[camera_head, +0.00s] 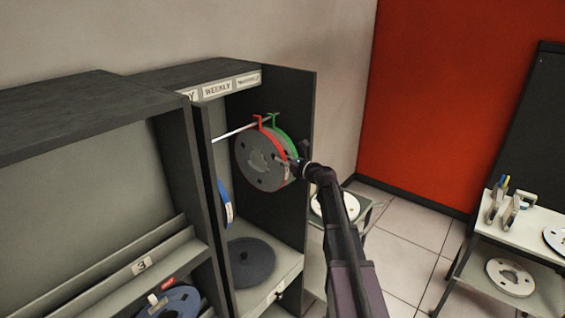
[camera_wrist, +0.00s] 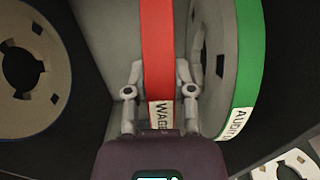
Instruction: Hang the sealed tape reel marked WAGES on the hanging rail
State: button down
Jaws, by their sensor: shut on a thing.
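The WAGES reel (camera_head: 246,166) is a grey disc with a red band and a red hook. It is upright inside the tall cabinet, its hook at the rail (camera_head: 232,132); I cannot tell whether the rail bears it. In the wrist view its red band (camera_wrist: 159,40) carries a partly covered WAGES label. My gripper (camera_head: 296,165) is shut on the band at the reel's right edge; its fingers (camera_wrist: 160,72) lie on both sides. The green-banded AUDIT reel (camera_head: 284,137) hangs by its hook just right of it; its label shows in the wrist view (camera_wrist: 237,122).
The cabinet's side panel (camera_head: 298,105) stands close to the right. A blue-edged reel (camera_head: 224,203) is at the left inside, and a dark reel (camera_head: 250,262) lies flat on its floor. A cart (camera_head: 530,235) with reels stands at the right.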

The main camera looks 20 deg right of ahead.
jog(key=shift+w+a+f, duration=0.1)
jog(key=shift+w, duration=0.05)
jog(key=shift+f+b, duration=0.5)
jog(key=shift+b, duration=0.1)
jog(key=shift+c, duration=1.9)
grip_release()
jog(key=v, duration=1.2)
